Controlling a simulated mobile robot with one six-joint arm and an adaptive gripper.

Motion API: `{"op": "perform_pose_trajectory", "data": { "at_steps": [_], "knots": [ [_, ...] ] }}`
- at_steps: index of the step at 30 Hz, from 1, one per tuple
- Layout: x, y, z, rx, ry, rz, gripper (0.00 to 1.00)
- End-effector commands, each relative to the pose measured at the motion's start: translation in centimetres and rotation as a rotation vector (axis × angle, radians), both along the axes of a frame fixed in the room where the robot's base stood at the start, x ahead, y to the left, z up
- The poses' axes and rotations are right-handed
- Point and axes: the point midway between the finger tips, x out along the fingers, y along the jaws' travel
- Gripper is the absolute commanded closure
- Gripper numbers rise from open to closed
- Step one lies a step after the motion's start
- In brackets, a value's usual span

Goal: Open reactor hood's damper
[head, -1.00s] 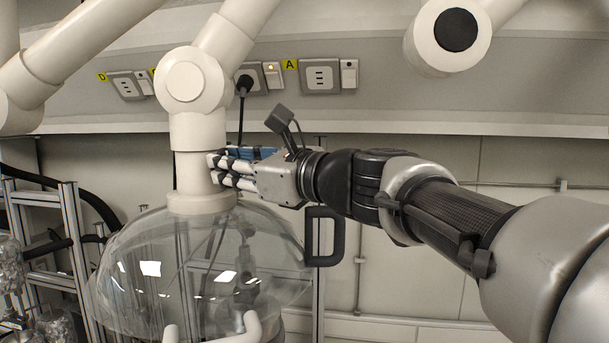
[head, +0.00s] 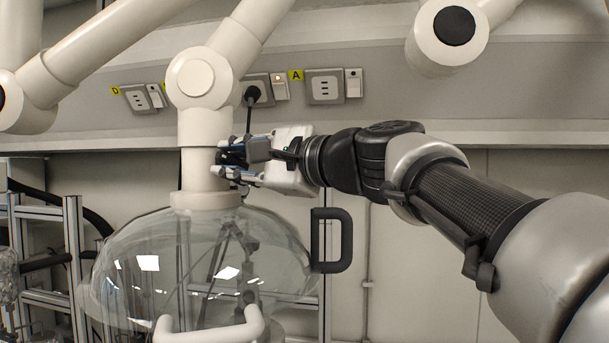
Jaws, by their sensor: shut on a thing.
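The reactor hood is a clear dome (head: 125,262) under a cream vertical duct (head: 204,135). My gripper (head: 224,161) reaches in from the right, with its fingertips at the right side of the duct, just above the dome's collar (head: 205,200). It is shut on the damper's handle there. The fingers and the dark box on my wrist hide the handle, so its angle cannot be read.
A white looped handle (head: 215,328) is at the dome's lower front. A black D-shaped handle (head: 346,240) is at its right. Wall sockets (head: 324,88) are behind. A metal frame (head: 75,250) stands left. Another cream duct joint (head: 447,38) hangs upper right.

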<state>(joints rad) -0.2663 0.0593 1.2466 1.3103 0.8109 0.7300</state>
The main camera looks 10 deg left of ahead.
Motion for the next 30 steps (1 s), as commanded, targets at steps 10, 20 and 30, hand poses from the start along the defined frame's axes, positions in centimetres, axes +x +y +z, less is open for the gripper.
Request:
{"op": "perform_pose_trajectory", "data": {
  "at_steps": [10,20,30],
  "knots": [
    [-0.03,0.02,-0.3,-0.128,-0.217,0.001,1.0],
    [0.0,0.02,-0.28,-0.183,-0.312,0.0,1.0],
    [-0.01,0.02,-0.21,-0.191,-0.325,0.0,1.0]
  ]
}}
